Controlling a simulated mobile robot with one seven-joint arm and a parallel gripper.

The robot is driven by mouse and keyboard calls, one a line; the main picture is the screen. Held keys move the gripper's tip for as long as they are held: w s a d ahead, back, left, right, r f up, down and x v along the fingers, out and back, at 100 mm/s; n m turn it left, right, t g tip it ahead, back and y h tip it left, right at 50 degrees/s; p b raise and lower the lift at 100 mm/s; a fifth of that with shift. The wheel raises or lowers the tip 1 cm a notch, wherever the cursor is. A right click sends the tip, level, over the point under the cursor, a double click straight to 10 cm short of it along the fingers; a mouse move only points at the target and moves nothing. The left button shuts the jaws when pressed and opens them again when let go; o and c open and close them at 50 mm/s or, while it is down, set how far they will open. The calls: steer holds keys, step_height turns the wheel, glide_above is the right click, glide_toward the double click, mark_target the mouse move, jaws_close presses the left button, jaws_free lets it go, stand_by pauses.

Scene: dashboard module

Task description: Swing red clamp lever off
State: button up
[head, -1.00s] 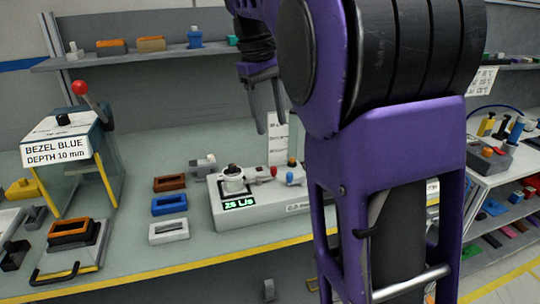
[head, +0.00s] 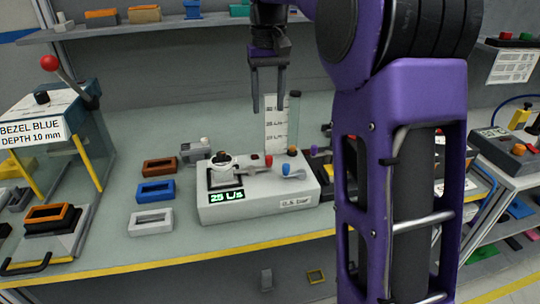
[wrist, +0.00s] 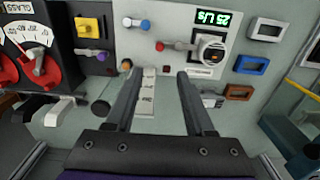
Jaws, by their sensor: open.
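A white test block (head: 265,205) with a green "25 L/s" display stands on the bench. A red-tipped clamp lever (head: 268,160) sits beside the pale round part (head: 223,168) in its dark square seat, its arm reaching right. The red tip also shows in the wrist view (wrist: 159,46), with the round part (wrist: 211,50) to its right. A blue-knobbed lever (head: 288,169) is just right of it. My gripper (head: 268,107) is open and empty, fingers pointing down, above and behind the block. In the wrist view my gripper (wrist: 158,75) is apart from the red lever.
A press (head: 50,120) stands further left. A shelf (head: 180,24) runs above.

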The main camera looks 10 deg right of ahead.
mark_target(269, 156)
step_height(269, 156, down, 15)
steer(key=b, duration=0.3)
steer(key=shift+f, duration=0.1)
steer(key=shift+c, duration=0.3)
jaws_close()
